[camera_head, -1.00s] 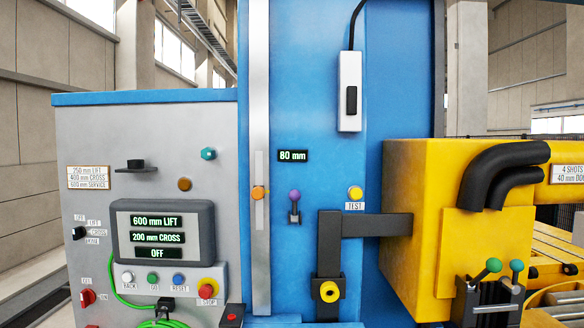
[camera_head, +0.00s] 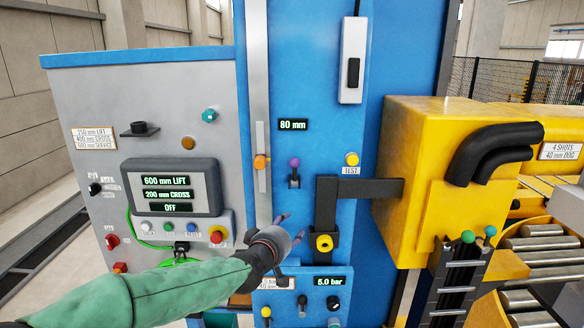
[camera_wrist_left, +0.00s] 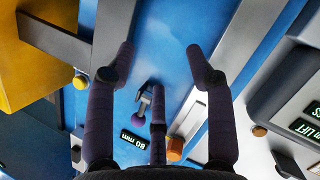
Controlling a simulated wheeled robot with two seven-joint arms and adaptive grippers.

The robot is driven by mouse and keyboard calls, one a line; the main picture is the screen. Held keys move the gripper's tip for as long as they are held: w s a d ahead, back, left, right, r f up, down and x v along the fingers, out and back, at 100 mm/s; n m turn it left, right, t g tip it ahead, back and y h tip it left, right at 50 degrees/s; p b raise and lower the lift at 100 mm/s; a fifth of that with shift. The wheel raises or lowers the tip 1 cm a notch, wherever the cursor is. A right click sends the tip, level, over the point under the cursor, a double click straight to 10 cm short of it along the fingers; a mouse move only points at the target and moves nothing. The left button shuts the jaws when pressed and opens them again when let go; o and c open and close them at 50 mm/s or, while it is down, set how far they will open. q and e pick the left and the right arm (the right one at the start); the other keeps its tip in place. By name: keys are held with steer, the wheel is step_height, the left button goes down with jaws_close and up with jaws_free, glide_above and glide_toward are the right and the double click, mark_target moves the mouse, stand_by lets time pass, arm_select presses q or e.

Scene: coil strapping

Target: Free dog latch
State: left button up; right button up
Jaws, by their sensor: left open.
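On the blue column (camera_head: 335,130), a small toggle lever with a purple knob (camera_head: 294,162) stands upright below the 80 mm display (camera_head: 293,124). No label names the dog latch, so I cannot tell whether this is it. My left gripper (camera_head: 291,228) is open and empty, in front of the column and below the lever in the head view. My right gripper is not in view.
A black bent arm (camera_head: 327,205) with a yellow ring knob (camera_head: 324,243) sits right of the gripper. An orange knob (camera_head: 261,162) is on the slider strip, a yellow TEST button (camera_head: 352,159) to the right. The grey control panel (camera_head: 90,100) and yellow housing (camera_head: 400,150) flank the column.

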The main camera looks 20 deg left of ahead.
mark_target(292, 165)
arm_select(q)
steer(key=s+a+r+n+t, duration=0.1)
steer(key=s+a+r+t, duration=0.15)
steer(key=r, duration=1.25)
steer(key=w, duration=0.3)
steer(key=w+d+p, duration=0.1)
steer(key=w, duration=0.2)
steer(key=w+p, duration=0.1)
steer(key=w, duration=0.3)
steer(key=shift+d, duration=0.25)
jaws_close()
